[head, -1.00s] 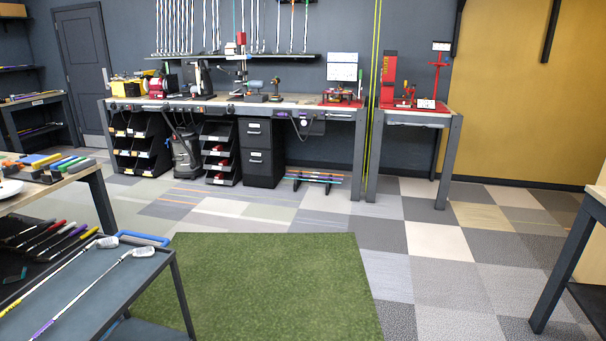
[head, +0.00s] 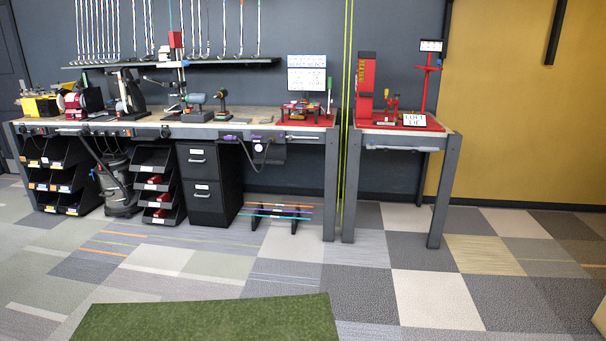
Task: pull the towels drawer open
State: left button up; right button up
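A black two-drawer cabinet (head: 208,184) stands under the long workbench in the head view. Its upper drawer (head: 198,159) and lower drawer (head: 204,194) both look shut, each with a light handle and a small label. The labels are too small to read, so I cannot tell whether either is the towels drawer. Neither of my grippers is in view.
The long workbench (head: 262,127) holds several tools. Beside the cabinet are a shop vacuum (head: 117,186), black bin racks (head: 157,187) and a low rack of shafts (head: 284,212). A green mat (head: 210,320) lies in front; the tiled floor between is clear.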

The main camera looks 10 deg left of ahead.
aim_at(212, 188)
jog(key=i+j+u, duration=0.35)
jog(key=i, duration=0.25)
jog(key=i+u, duration=0.3)
jog(key=i, duration=0.3)
jog(key=i+l+u, duration=0.15)
jog(key=i+u, duration=0.2)
jog(key=i, duration=0.3)
jog(key=i+l+u, duration=0.35)
jog(key=i, duration=0.25)
jog(key=j, duration=0.1)
